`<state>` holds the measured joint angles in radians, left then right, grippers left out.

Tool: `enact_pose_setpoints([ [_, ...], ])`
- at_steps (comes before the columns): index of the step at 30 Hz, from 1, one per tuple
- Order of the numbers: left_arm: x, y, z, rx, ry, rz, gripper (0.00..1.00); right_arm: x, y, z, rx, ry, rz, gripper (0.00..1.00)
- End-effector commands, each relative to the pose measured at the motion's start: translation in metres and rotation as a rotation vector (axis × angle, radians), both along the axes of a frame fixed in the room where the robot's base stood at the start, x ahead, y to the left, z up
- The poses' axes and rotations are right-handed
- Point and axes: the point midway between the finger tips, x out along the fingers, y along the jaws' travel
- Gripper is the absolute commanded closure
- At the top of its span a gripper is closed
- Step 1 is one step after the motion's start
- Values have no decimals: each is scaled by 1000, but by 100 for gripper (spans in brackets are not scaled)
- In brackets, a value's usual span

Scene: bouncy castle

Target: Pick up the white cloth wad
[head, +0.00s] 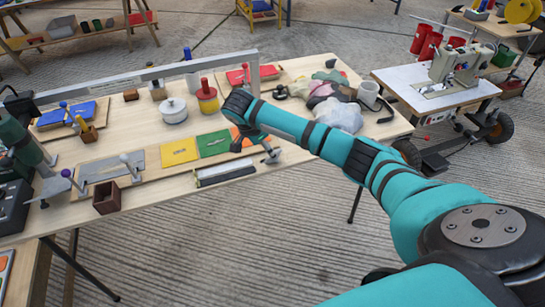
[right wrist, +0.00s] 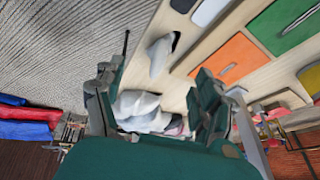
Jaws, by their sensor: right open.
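The white cloth wad (head: 338,116) lies at the right end of the long wooden table, at the front of a heap of coloured cloths (head: 325,92). In the right wrist view, the white wad (right wrist: 138,106) shows beyond and between my fingers, partly hidden by the left finger. My right gripper (head: 268,152) points down over the table's front edge, left of the wad and apart from it. Its two dark green fingers are spread and hold nothing, as the right wrist view (right wrist: 160,88) shows.
Yellow, green and orange panels (head: 214,144) lie left of my right gripper. A red and yellow pot (head: 207,97) and a white lidded pot (head: 173,110) stand behind. A sewing machine (head: 452,66) stands on a separate table at right.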

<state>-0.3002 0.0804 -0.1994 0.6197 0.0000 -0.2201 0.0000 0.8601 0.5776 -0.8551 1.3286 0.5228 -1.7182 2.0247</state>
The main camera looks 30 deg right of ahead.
Motion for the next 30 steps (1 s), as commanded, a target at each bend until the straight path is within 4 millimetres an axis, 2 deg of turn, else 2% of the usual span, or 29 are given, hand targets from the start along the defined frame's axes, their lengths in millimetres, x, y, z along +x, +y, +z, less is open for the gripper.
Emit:
enact_pose_setpoints([
  [3,0,0,1,0,0,-1,100,3,-9,-19,-1,1,-1,28],
  [11,0,0,2,0,-1,-1,100,6,-17,-36,0,-1,0,28],
  [17,0,0,6,-1,-1,-1,100,8,-35,-60,-3,0,-2,28],
  [21,0,-1,4,-1,-1,-1,100,10,-39,-75,-1,-1,1,28],
  [29,1,-1,4,-1,-1,-1,100,11,-40,-78,0,-1,3,28],
  [30,1,-1,4,-1,-1,-1,100,11,-40,-78,0,-1,3,31],
])
